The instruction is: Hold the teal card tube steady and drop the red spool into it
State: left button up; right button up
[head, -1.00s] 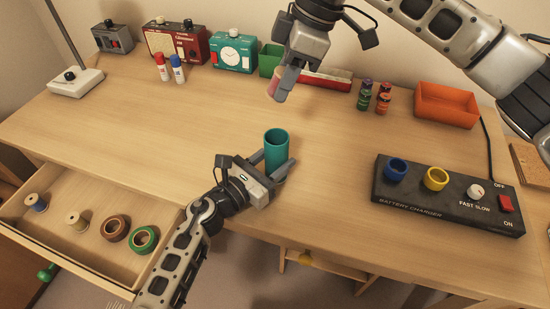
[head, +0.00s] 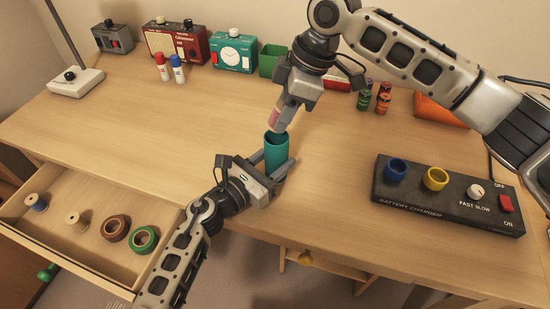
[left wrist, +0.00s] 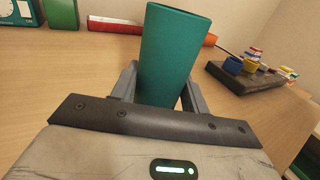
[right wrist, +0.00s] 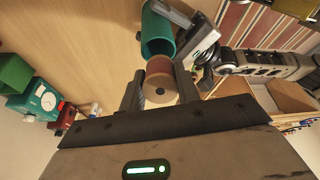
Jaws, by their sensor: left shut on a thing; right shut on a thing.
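The teal card tube (head: 276,155) stands upright on the desk with its open mouth up. My left gripper (head: 280,172) is shut around the tube's lower part; the left wrist view shows the tube (left wrist: 172,60) between both fingers. My right gripper (head: 280,122) is shut on the red spool (head: 274,117), just above the tube's rim. In the right wrist view the spool (right wrist: 160,82) shows its pale end with a dark centre hole, and the tube's mouth (right wrist: 157,45) is close beyond it. I cannot tell whether the spool touches the rim.
An open drawer (head: 90,258) at the left holds several spools and tape rolls. A black battery charger (head: 448,200) is at the right. Clocks, radios, glue sticks (head: 177,68), batteries (head: 383,98) and an orange tray (head: 436,112) stand along the back.

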jog(key=shift+f, duration=0.7)
jog(key=o, duration=1)
jog(key=shift+o, duration=0.2)
jog(key=v, duration=1.2)
pick_arm(q)
jog(key=o, duration=1.1)
jog(key=shift+c, duration=0.2)
